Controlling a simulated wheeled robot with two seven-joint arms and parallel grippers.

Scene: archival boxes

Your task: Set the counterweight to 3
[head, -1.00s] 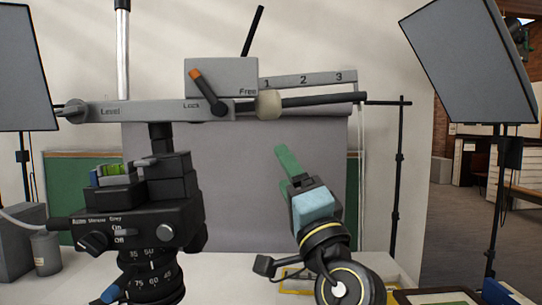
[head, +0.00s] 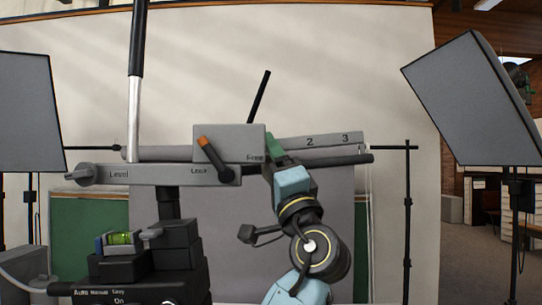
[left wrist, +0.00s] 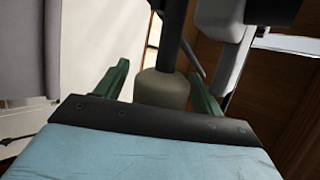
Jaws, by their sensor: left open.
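In the head view my left gripper (head: 274,150) covers the counterweight and the scale's 1. The 2 and 3 show on the grey scale plate (head: 325,140) to the right. My right gripper is not in view.
A grey box marked Lock and Free (head: 238,143) carries an orange-tipped lever (head: 213,155). A bubble level (head: 121,238) sits on the black camera body at lower left. Lamp panels stand at left (head: 30,110) and right (head: 470,95). The rod right of my gripper is clear.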

